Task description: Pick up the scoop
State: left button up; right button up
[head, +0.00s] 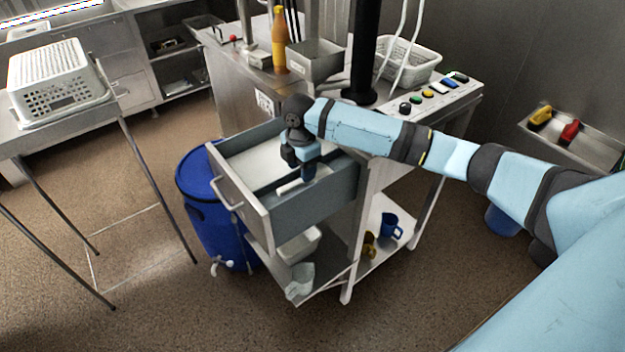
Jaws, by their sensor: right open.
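An open grey drawer (264,220) stands pulled out of the steel cabinet. My right arm comes in from the right, and its gripper (308,175) points down into the drawer, near its front right side. The gripper is open. A narrow white piece (288,187) shows right beside the fingertips; it may be the scoop's handle, but the rest is hidden by the drawer wall and gripper. I cannot tell whether the fingers touch it. My left gripper is out of view.
A blue barrel (218,235) stands left of the drawer. White containers (299,245) sit on the shelf below, with a blue mug (391,227) to the right. A bottle (279,40) and a control panel (435,95) are on top. A white basket (55,80) is at left.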

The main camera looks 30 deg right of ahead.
notch_tip(320, 180, down, 5)
jog(key=shift+a+f, duration=0.1)
jog(key=c, duration=0.9)
grip_shut()
notch_tip(320, 180, up, 20)
jog(key=shift+p, duration=0.3)
